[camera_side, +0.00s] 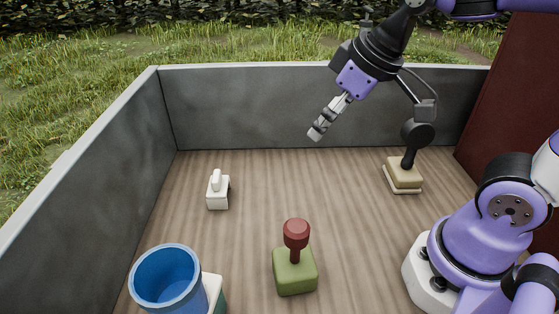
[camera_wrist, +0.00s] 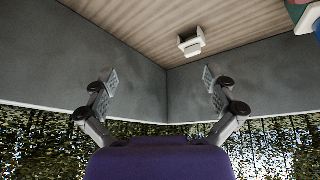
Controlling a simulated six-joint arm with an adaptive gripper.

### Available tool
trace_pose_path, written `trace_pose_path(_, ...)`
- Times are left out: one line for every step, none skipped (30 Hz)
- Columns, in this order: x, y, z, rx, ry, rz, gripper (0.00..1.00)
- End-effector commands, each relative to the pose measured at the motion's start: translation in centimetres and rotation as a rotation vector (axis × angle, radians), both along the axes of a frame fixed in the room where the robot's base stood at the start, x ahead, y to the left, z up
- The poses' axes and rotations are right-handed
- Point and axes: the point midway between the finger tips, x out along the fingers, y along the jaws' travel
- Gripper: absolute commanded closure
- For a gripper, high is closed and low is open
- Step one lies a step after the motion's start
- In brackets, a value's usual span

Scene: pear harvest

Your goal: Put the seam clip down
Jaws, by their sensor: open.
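A small white clip-like piece (camera_side: 218,192), which I take to be the seam clip, stands on the wooden floor at the left in the side view. It also shows near the top of the wrist view (camera_wrist: 191,44). My gripper (camera_side: 318,132) is high above the floor near the back wall, to the right of the white piece and well apart from it. In the wrist view my gripper (camera_wrist: 158,78) has its two fingers spread wide with nothing between them.
A green block with a red knob (camera_side: 295,269) stands at the front middle. A tan block with a black knob (camera_side: 403,176) stands at the back right. A blue cup (camera_side: 168,281) is at front left. Grey walls (camera_side: 270,105) border the floor; its middle is clear.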

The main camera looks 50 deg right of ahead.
Motion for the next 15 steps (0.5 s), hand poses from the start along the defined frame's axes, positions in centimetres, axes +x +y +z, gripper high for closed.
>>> trace_pose_path(-1.5,-0.6,-0.1,0.006,-0.015,-0.053,0.0)
trace_pose_path(-2.2,-0.9,-0.3,0.009,-0.019,-0.083,0.0)
trace_pose_path(-3.0,-1.3,-0.5,0.013,-0.024,-0.116,0.0)
trace_pose_path(-3.5,-1.5,-0.7,0.017,-0.027,-0.136,0.0)
trace_pose_path(-3.9,-1.7,-0.9,0.019,-0.03,-0.155,0.0)
trace_pose_path(-4.3,-1.9,-1.1,0.021,-0.032,-0.172,0.0)
trace_pose_path(-4.5,-2.0,-1.1,0.022,-0.034,-0.181,0.0)
trace_pose_path(-4.6,-2.1,-1.2,0.024,-0.035,-0.188,0.0)
trace_pose_path(-4.7,-2.1,-1.3,0.025,-0.035,-0.193,0.0)
trace_pose_path(-4.7,-2.1,-1.3,0.025,-0.034,-0.195,0.0)
trace_pose_path(-4.7,-2.1,-1.3,0.025,-0.034,-0.195,0.0)
trace_pose_path(-4.7,-2.1,-1.3,0.025,-0.034,-0.195,0.0)
trace_pose_path(-4.7,-2.1,-1.3,0.024,-0.034,-0.194,0.0)
trace_pose_path(-4.7,-2.1,-1.3,0.024,-0.034,-0.194,0.0)
trace_pose_path(-4.7,-2.1,-1.3,0.024,-0.034,-0.194,0.0)
